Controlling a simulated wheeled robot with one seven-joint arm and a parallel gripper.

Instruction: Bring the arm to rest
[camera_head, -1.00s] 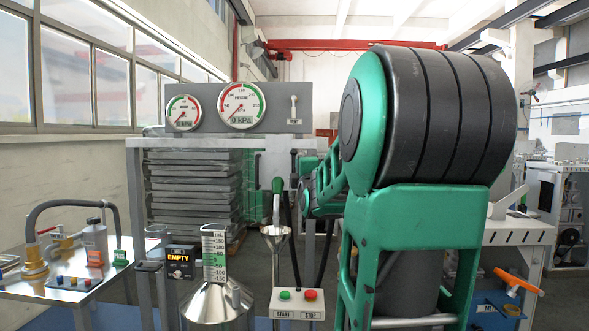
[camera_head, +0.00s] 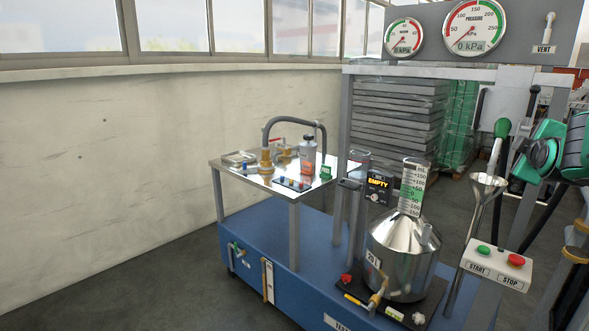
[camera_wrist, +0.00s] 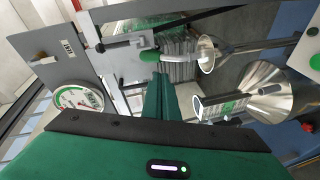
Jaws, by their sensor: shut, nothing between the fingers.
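In the wrist view my gripper (camera_wrist: 162,82) has its two green fingers together, with nothing between them. Its fingertips point toward the dispenser's green-tipped nozzle (camera_wrist: 150,56) and metal funnel (camera_wrist: 207,53); I cannot tell the exact gap. In the head view my green and black arm (camera_head: 552,150) shows only at the right edge, cut off by the frame. The nozzle (camera_head: 502,128) stands above the funnel (camera_head: 488,184), to the left of my arm. The gripper's fingers cannot be made out in the head view.
A steel measuring can (camera_head: 400,250) with a scale neck stands on the blue cart (camera_head: 270,235). A START/STOP box (camera_head: 497,266) stands to its right. A display (camera_head: 378,187) reads EMPTY. The pressure gauge (camera_head: 468,27) reads 0 kPa. Open floor (camera_head: 150,285) lies at left.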

